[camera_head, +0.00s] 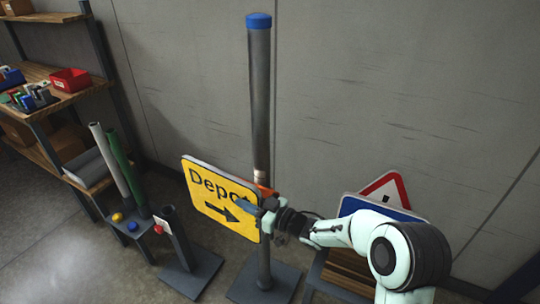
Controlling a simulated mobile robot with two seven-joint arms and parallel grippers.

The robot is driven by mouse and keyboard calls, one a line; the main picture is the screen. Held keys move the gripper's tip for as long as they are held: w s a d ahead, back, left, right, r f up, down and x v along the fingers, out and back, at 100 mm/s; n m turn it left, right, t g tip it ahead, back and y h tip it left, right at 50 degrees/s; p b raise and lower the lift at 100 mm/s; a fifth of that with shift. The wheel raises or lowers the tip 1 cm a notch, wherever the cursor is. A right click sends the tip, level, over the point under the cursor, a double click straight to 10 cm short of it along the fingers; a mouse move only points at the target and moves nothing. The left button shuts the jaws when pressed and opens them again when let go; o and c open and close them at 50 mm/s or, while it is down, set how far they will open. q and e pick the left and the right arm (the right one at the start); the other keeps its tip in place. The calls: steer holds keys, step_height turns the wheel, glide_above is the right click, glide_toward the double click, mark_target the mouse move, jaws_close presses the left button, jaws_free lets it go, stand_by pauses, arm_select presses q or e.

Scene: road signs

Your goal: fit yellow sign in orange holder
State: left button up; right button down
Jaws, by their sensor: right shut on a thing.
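The yellow sign (213,194) reads "Depo" with a black arrow pointing right. My right gripper (268,204) is shut on its right edge and holds it upright, slightly tilted, beside the grey pole. The orange holder (264,190) is on the pole (259,100), mostly hidden behind the sign's right edge and my gripper. I cannot tell whether the sign touches the holder. My left gripper is not in view.
The pole stands on a dark base plate (245,284). A blue sign (370,208) and a red-and-white triangular sign (390,184) stand behind my right arm. A rack with tubes (118,165) and shelves with a red bin (70,79) are at left.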

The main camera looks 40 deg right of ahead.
steer(key=d+r+y+p, duration=0.1)
steer(key=d+r+p, duration=0.3)
steer(key=d+r, duration=0.25)
steer(key=shift+w+d+r+p, duration=0.5)
steer(key=shift+w+d+p, duration=1.05)
steer(key=shift+d, duration=1.45)
arm_select(q)
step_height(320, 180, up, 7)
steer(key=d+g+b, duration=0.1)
steer(key=b, duration=0.1)
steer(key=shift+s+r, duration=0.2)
arm_select(e)
steer(key=shift+n, duration=0.4)
steer(key=shift+s+d+f, duration=0.1)
steer(key=shift+f, duration=1.4)
steer(key=shift+s+d+f, duration=0.1)
steer(key=shift+f, duration=1.35)
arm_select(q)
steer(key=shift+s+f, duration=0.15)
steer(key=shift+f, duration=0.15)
arm_select(e)
steer(key=shift+f, duration=0.35)
